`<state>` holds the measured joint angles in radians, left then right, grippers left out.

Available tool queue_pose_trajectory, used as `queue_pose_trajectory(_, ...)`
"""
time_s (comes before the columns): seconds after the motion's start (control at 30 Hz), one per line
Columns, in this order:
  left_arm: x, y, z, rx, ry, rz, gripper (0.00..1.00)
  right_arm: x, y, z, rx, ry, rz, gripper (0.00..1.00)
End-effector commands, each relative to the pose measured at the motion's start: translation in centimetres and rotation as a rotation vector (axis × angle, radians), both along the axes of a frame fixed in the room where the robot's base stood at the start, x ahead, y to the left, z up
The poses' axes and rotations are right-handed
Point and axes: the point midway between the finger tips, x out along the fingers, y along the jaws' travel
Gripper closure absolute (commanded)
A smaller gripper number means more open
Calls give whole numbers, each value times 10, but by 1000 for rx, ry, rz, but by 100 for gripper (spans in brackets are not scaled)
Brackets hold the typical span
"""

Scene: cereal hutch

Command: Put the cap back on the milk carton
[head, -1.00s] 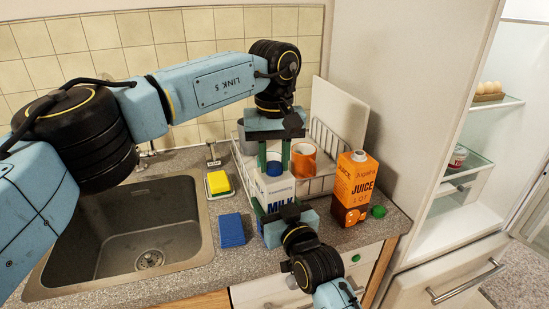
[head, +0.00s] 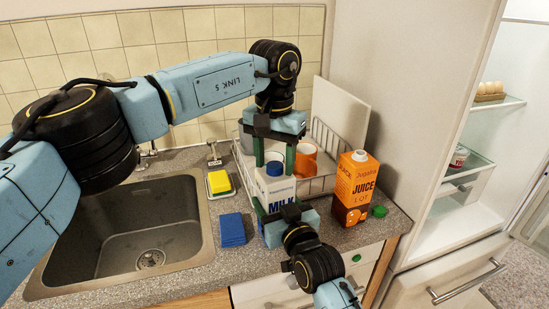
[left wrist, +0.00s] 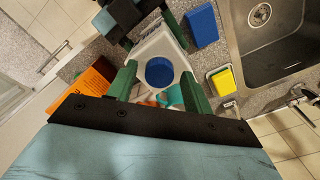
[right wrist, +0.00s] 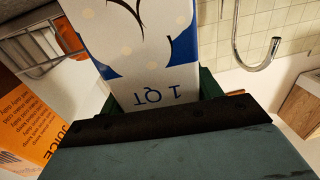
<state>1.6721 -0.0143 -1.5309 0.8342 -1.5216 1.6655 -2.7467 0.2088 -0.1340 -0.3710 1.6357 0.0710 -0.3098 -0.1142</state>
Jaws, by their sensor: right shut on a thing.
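The white and blue milk carton (head: 281,187) stands upright near the counter's front, by the dish rack. The blue cap (head: 275,169) sits on top of it, and from above it shows round in the left wrist view (left wrist: 160,71). My left gripper (head: 275,160) points down over the carton top, open, one finger on each side of the cap with gaps between. My right gripper (head: 277,208) is shut on the carton's lower body; its printed side fills the right wrist view (right wrist: 150,60). How well the cap is seated cannot be told.
An orange juice carton (head: 356,187) with a white top stands to the right, a green cap (head: 379,211) beside it. The dish rack (head: 322,184) holds an orange mug (head: 306,158). A blue sponge (head: 232,229), a yellow sponge (head: 219,182) and the sink (head: 140,225) lie left.

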Motion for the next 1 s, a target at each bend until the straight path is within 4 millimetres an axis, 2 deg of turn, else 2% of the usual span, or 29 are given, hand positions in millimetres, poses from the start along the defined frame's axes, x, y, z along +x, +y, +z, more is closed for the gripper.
queue_pose_trajectory(0.27,0,0,5,0,-1,1,49,0,0,-1,-2,1,0,100)
queue_pose_trajectory(0.6,0,-1,44,0,-1,1,49,0,0,-1,-2,1,0,100)
queue_pose_trajectory(1.0,0,0,45,0,0,33,52,0,0,-1,-2,1,0,100)
